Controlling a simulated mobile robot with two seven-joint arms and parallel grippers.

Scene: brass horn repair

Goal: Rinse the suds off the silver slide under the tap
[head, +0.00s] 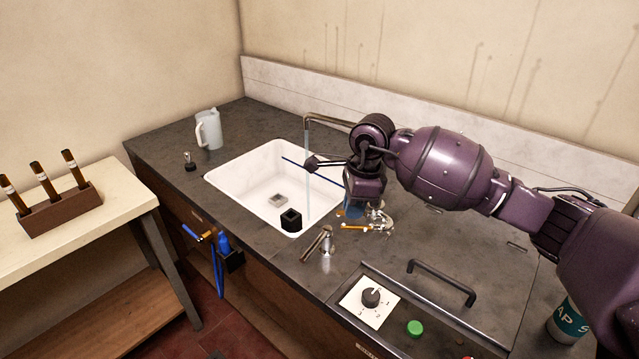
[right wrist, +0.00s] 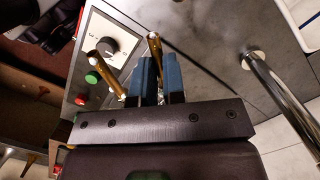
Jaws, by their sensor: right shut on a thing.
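My right gripper (head: 355,208) is shut on a piece of slide tubing (head: 380,217), which I take to be the silver slide. It is held over the counter, just right of the sink, and is partly hidden by the gripper. In the right wrist view, two tubes with pale ends, brassy in this light, stick out by the blue fingers (right wrist: 160,82); one tube (right wrist: 154,48) reaches between them. I cannot make out suds. The tap (head: 325,119) pours a thin stream of water (head: 307,195) into the sink, left of the gripper. My left gripper is not in view.
The white sink (head: 232,183) has a black block (head: 291,220) at its front edge. A small fixture (head: 327,243) stands on the counter in front of the gripper. A knob panel (head: 369,301) lies nearer.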

